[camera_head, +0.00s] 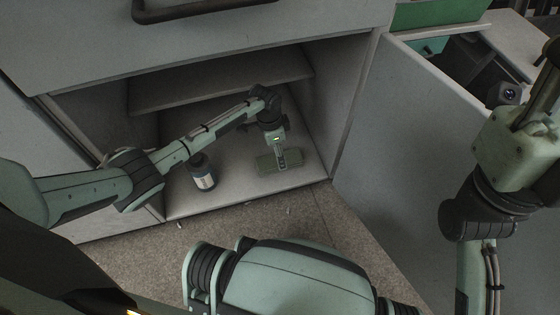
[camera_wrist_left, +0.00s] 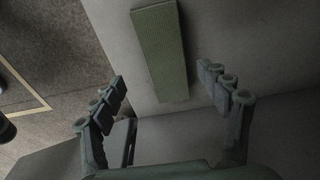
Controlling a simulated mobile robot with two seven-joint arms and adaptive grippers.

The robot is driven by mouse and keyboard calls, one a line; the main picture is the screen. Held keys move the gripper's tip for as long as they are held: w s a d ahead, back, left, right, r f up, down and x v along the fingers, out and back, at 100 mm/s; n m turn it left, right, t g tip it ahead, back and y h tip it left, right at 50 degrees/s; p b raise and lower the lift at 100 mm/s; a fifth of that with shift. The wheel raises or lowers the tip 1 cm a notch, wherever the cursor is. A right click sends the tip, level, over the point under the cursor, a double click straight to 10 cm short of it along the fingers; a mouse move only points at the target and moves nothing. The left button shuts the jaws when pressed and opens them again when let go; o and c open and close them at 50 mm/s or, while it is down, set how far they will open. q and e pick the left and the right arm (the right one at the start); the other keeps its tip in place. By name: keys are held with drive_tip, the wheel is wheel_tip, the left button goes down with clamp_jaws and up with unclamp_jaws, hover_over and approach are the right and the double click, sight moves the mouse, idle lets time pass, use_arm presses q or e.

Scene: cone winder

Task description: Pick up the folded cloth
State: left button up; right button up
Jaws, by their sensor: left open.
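The folded cloth (camera_head: 298,164) is a flat green rectangle lying on the cabinet's bottom shelf, near its right side. In the left wrist view the cloth (camera_wrist_left: 160,48) is a long green strip lying beyond and between the fingers. My left gripper (camera_head: 282,160) reaches into the cabinet, points down and hides part of the cloth. In the left wrist view its fingers (camera_wrist_left: 167,88) are spread wide with nothing between them. I cannot tell the exact height gap above the cloth. My right arm shows at the right, but its gripper is out of view.
A dark bottle with a white label (camera_head: 202,172) stands on the shelf left of the cloth, close to my left forearm. An upper shelf (camera_head: 220,82) hangs above at the back. The open door (camera_head: 430,160) is at the right. Small pale bits lie on the floor (camera_head: 250,222).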

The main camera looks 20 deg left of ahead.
use_arm(q)
drive_tip(key=f+b, duration=0.2)
drive_tip(key=f, duration=0.3)
drive_tip(key=shift+w+f+b, duration=0.2)
drive_tip(key=shift+w+b, duration=0.15)
drive_tip(key=shift+b, duration=0.05)
drive_tip(key=c, duration=1.2)
